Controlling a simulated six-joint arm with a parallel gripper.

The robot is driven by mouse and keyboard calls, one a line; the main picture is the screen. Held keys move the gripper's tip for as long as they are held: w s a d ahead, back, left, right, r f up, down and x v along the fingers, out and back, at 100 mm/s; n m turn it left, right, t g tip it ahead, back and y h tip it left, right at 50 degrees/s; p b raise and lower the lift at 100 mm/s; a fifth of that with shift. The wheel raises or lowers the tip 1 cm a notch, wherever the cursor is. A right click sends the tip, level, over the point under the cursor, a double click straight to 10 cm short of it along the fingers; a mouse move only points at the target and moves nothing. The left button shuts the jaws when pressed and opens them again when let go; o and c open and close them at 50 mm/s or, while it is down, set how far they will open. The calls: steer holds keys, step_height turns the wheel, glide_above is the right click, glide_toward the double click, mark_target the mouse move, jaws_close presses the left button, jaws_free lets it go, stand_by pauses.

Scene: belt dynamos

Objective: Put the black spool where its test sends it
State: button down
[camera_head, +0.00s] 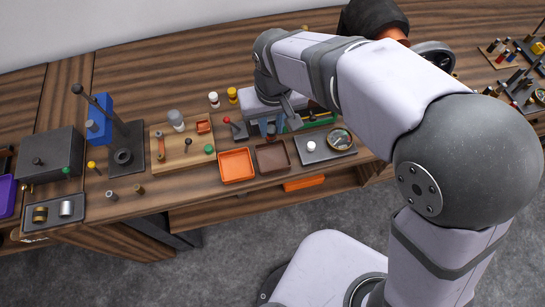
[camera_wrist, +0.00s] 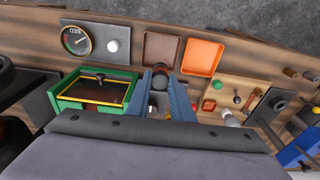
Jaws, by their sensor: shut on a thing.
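My gripper (camera_wrist: 161,84) is shut on a small dark piece, apparently the black spool (camera_wrist: 160,70), whose rounded end shows between the blue-grey fingers in the wrist view. In the head view my gripper (camera_head: 268,130) is just behind the brown tray (camera_head: 272,157), and the spool cannot be made out. The brown tray (camera_wrist: 162,35) and the orange tray (camera_wrist: 203,44) look empty. A dial gauge (camera_wrist: 75,40) and a white knob (camera_wrist: 112,46) share a grey plate; its reading is too small to tell. A green-framed box (camera_wrist: 68,103) with a dark glassy top is beside my gripper.
A red-knobbed lever (camera_head: 227,120) stands beside my gripper. A wooden board (camera_head: 170,157) with small parts is further left, near a dark post stand (camera_head: 124,157) and a grey box (camera_head: 47,157). An orange bin (camera_head: 304,182) shows below the bench edge.

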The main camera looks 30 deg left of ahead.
steer(key=shift+d+f, duration=0.25)
steer(key=p, duration=0.3)
glide_above(273, 159)
steer(key=shift+f, duration=4.85)
steer(key=shift+f, duration=0.1)
steer(key=c, duration=1.6)
jaws_free()
steer(key=shift+o, duration=0.2)
step_height(273, 159, up, 12)
steer(key=s+d+b, duration=0.1)
steer(key=b, duration=0.1)
steer(key=shift+b, duration=0.3)
